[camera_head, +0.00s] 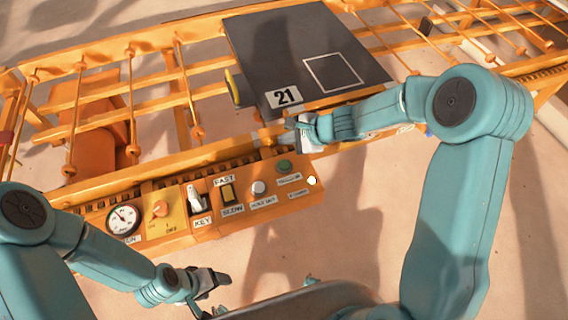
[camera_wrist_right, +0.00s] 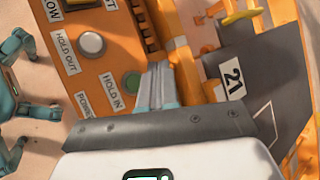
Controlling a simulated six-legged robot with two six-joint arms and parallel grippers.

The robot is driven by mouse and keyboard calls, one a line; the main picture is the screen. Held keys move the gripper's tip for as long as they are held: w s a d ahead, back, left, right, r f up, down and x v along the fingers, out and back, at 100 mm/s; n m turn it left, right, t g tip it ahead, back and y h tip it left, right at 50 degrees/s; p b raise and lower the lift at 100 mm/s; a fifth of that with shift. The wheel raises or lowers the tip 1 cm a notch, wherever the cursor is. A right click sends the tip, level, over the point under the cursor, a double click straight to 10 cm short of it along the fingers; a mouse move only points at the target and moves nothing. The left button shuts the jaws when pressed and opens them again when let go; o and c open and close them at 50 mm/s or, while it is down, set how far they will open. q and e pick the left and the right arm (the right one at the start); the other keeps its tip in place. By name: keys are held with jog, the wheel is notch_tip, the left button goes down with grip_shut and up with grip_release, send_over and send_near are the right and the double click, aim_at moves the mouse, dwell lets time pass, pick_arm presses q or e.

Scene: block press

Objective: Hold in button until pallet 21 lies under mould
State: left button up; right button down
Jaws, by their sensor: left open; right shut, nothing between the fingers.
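Pallet 21 (camera_head: 310,45) is a dark plate with a white outlined square and a "21" label, lying on the orange roller frame; it also shows in the right wrist view (camera_wrist_right: 262,65). The green button (camera_head: 283,167) beside the "HOLD IN" label is on the orange control panel; the right wrist view shows it too (camera_wrist_right: 132,82). My right gripper (camera_head: 293,125) is shut and empty, its tips (camera_wrist_right: 157,75) beside the green button in the wrist view; contact cannot be told. My left gripper (camera_head: 224,281) is open and empty below the panel. I cannot make out a mould.
The panel also carries a white "HOLD OUT" button (camera_head: 258,188), a FAST/SLOW switch (camera_head: 228,193), a key switch (camera_head: 195,198), an orange knob (camera_head: 160,209) and a round gauge (camera_head: 123,219). A small white light (camera_head: 312,181) shows at its right end. Bare floor lies below right.

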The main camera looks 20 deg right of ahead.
jog(key=f+b, duration=0.1)
jog(key=f, duration=0.1)
jog(key=b, duration=0.6)
send_over(287, 166)
notch_tip(287, 166, down, 6)
jog(key=shift+f, duration=0.2)
jog(key=shift+w+f+b, duration=0.1)
jog(key=shift+f+b, duration=0.2)
jog(key=shift+b, duration=0.05)
dwell(1.2)
jog(key=shift+f+b, duration=0.4)
jog(key=shift+b, duration=0.2)
